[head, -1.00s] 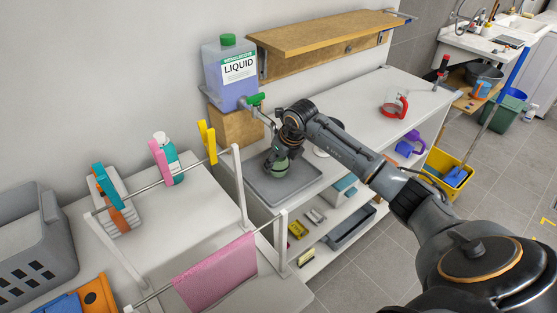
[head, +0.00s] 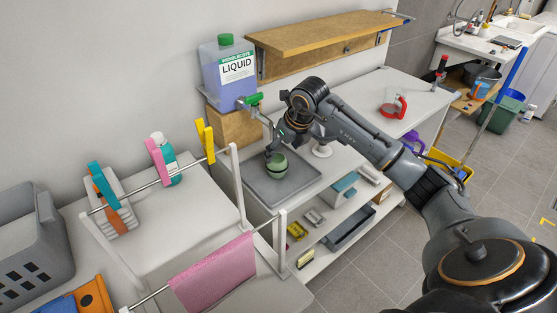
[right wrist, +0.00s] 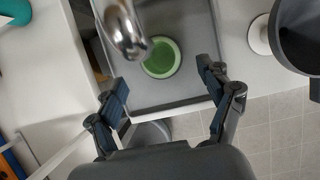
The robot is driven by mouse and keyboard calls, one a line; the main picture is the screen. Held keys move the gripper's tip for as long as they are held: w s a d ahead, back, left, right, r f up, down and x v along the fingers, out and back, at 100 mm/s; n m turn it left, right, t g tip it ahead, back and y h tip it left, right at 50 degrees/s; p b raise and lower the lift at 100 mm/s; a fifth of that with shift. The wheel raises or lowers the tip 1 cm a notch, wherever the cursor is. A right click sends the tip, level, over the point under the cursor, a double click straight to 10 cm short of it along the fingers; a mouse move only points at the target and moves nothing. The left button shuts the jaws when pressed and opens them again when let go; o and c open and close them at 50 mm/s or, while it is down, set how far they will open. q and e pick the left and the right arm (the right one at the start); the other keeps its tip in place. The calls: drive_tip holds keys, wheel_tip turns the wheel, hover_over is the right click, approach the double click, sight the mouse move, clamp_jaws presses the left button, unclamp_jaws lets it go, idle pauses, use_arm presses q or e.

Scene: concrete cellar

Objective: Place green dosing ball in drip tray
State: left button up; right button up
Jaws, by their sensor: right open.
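The green dosing ball (head: 277,166) is a small round cup that sits in the grey drip tray (head: 294,190). In the right wrist view the ball (right wrist: 161,57) shows its open green top, inside the tray (right wrist: 193,22). My right gripper (head: 276,149) is just above and behind the ball in the head view. In the right wrist view its two fingers (right wrist: 164,80) are spread wide with nothing between them, apart from the ball. My left gripper is not in view.
A liquid container (head: 229,72) with a green-handled tap (head: 250,101) stands behind the tray; the metal spout (right wrist: 125,35) is close to the ball. A drying rack with a pink cloth (head: 214,271) is at front left. A red-handled cup (head: 393,108) stands farther right.

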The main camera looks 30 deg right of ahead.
drive_tip(key=shift+v, duration=2.6)
